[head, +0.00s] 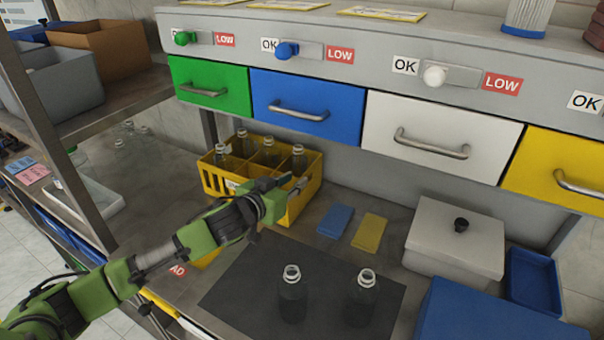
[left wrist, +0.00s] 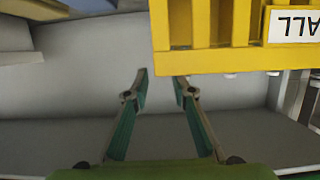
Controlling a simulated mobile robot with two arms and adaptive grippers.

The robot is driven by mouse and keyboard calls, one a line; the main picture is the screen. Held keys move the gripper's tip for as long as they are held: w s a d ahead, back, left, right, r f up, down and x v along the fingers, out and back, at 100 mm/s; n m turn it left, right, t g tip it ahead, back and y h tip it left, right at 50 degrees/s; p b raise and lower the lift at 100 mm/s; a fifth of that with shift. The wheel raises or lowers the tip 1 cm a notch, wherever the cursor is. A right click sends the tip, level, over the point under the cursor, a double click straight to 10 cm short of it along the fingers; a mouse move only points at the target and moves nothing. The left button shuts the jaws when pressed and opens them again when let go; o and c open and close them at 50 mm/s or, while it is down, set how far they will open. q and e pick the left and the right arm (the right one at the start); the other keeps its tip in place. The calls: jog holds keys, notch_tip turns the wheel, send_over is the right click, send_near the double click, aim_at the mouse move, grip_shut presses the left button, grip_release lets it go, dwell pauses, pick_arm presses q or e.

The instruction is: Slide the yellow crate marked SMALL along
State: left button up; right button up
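The yellow crate (head: 212,182) stands on the grey counter under the drawers in the head view, with several clear bottles in its compartments. A white label, partly hidden, is on its near side. In the left wrist view the crate (left wrist: 215,60) fills the upper right, its label upside down and cut off to "ALL". My left gripper (head: 284,187) is in front of the crate's near right part and hides some of it. In the left wrist view my left gripper (left wrist: 160,82) has its fingers apart with nothing between them. I cannot tell whether a finger touches the crate. My right gripper is not in view.
Blue (head: 336,221) and yellow (head: 369,233) pads lie right of the crate. Two bottles (head: 292,295) (head: 360,297) stand on a dark mat (head: 250,275) in front. A white lidded box (head: 455,240) is farther right. Drawers (head: 306,104) overhang the counter behind.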

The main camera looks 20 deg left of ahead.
aim_at(303, 175)
pick_arm(q)
jog(key=shift+p+x, duration=0.35)
jog(key=shift+x, duration=2.65)
jog(key=shift+c, duration=0.5)
grip_shut()
